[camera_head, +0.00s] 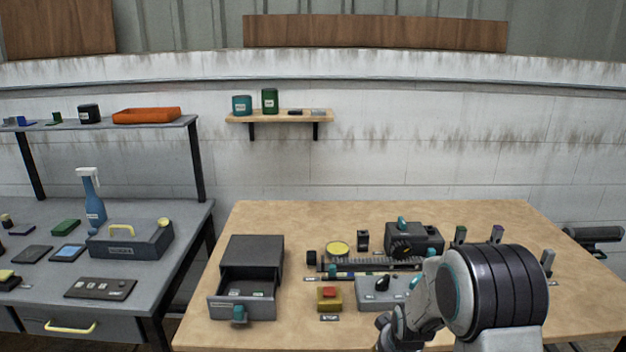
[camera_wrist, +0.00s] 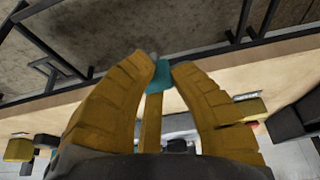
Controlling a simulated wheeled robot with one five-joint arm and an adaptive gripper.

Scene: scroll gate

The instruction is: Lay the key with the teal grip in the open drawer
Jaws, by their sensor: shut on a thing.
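In the wrist view, the two yellow fingers of my gripper (camera_wrist: 161,68) are shut on a teal piece, the grip of the key (camera_wrist: 161,77). The rest of the key is mostly hidden between the fingers. In the head view, my arm comes in at the lower right, right of the drawer and over the table's front; the held key cannot be made out there. The open drawer (camera_head: 262,307) sticks out from a dark grey cabinet (camera_head: 254,257) at the table's left. It has a teal handle (camera_head: 239,314) and small pale labelled items inside.
Right of the drawer stand a yellow box with a red button (camera_head: 329,296) and a grey panel with a black knob (camera_head: 382,290). Behind are a toothed rail (camera_head: 375,264) and a dark machine (camera_head: 414,240). A grey bench (camera_head: 185,225) stands at the left, across a gap.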

